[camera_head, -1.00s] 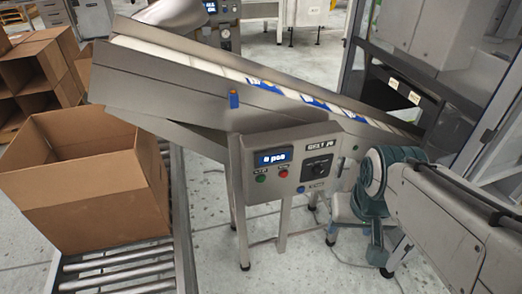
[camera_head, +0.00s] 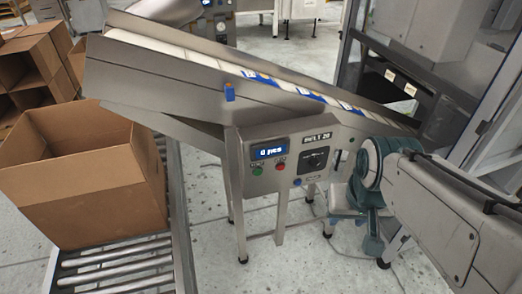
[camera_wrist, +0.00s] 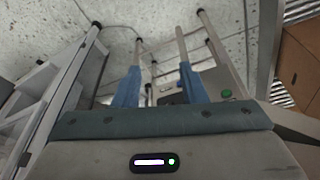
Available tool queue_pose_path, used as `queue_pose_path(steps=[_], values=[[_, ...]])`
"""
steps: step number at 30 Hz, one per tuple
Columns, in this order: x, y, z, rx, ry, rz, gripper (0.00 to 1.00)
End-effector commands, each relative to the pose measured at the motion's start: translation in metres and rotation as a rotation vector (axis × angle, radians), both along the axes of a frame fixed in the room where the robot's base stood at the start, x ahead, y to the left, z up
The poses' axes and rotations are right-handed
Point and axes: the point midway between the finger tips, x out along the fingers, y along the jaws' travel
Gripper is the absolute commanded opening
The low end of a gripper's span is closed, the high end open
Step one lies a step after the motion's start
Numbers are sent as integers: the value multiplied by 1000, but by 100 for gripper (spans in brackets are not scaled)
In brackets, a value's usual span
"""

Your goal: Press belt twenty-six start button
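The belt control panel (camera_head: 292,165) stands under the inclined conveyor (camera_head: 240,85). Its label reads like "BELT 2" plus an unclear digit, and its display (camera_head: 271,151) reads "0 pcs". A green button (camera_head: 257,170) sits below the display's left end, with a red button (camera_head: 280,166) to its right. A green button also shows in the wrist view (camera_wrist: 227,93), right of my gripper. My gripper (camera_wrist: 158,80) has two blue fingers standing apart with nothing between them.
A roller conveyor (camera_head: 184,225) with an open cardboard box (camera_head: 85,190) stands left of the panel. A black dial (camera_head: 315,159) and a blue button (camera_head: 297,182) are on the panel too. A metal frame (camera_head: 490,130) stands behind my arm. Floor shows below the panel.

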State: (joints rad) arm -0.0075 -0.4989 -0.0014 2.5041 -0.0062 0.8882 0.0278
Motion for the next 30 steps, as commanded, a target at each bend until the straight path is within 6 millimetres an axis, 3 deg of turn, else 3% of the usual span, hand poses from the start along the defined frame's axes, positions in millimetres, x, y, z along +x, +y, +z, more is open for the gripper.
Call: queue_pose_path(steps=[1,3,4,30], values=[[0,0,0,0,0,0,24],[0,0,0,0,0,0,4],[0,0,0,0,0,0,0],[0,0,0,0,0,0,0]])
